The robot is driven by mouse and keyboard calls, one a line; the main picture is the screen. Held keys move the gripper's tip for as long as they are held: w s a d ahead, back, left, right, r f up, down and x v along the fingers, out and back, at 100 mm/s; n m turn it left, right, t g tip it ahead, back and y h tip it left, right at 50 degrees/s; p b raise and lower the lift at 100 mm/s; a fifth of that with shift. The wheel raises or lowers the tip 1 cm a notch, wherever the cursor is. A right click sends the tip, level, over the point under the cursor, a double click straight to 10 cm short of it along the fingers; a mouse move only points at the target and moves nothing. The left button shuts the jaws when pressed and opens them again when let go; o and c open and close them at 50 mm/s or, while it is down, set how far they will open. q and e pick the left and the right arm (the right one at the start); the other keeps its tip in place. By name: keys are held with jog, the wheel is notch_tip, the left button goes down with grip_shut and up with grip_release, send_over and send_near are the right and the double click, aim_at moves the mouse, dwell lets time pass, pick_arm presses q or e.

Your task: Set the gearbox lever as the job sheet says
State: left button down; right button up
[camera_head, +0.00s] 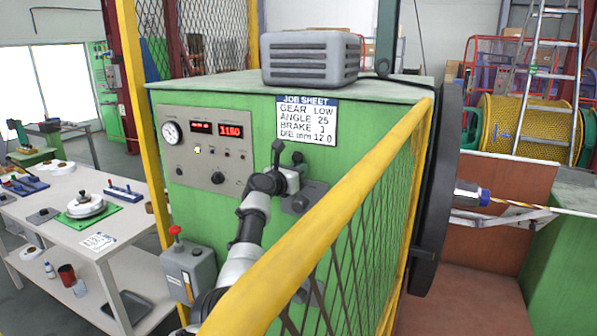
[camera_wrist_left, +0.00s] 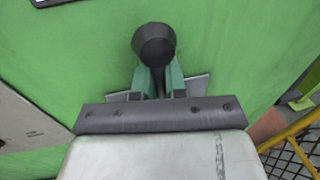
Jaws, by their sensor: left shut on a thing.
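The job sheet (camera_head: 307,120) is on the green cabinet front and reads GEAR LOW, ANGLE 25, a brake line that is hard to read, and DIE mm 12.0. The gearbox lever has a round black knob (camera_wrist_left: 154,44). My left gripper (camera_wrist_left: 159,82) is shut on the lever just below this knob, its green fingers on either side. In the head view my left gripper (camera_head: 292,178) is against the cabinet front, below the job sheet, beside a dark mounting plate (camera_head: 306,197). My arm partly hides the lever there, so its set position is unclear. My right gripper is out of view.
A yellow guard rail with mesh (camera_head: 330,190) runs close to the right of my left arm. A control panel (camera_head: 208,148) with a red display is left of the lever. A grey box (camera_head: 187,272) with a red-knobbed lever stands below. A worktable (camera_head: 50,212) is at left.

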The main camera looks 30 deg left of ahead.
pick_arm(q)
jog(key=shift+a+n, duration=0.6)
jog(key=shift+a, duration=0.05)
jog(key=shift+s+a+f+n+t+y+p, duration=0.1)
jog(key=shift+a+f+n+t, duration=0.15)
jog(key=shift+a+n, duration=0.55)
jog(key=shift+s+a+f+n+t+y+p, duration=0.15)
jog(key=shift+a+f+n, duration=0.1)
jog(key=shift+a+n, duration=0.5)
jog(key=shift+w+a+f+n+t+y+p, duration=0.1)
jog(key=shift+a+f+n+t, duration=0.15)
jog(key=shift+a+n, duration=0.5)
jog(key=shift+d, duration=0.2)
jog(key=c, duration=1.2)
grip_release()
jog(key=shift+a, duration=0.1)
jog(key=shift+s, duration=0.15)
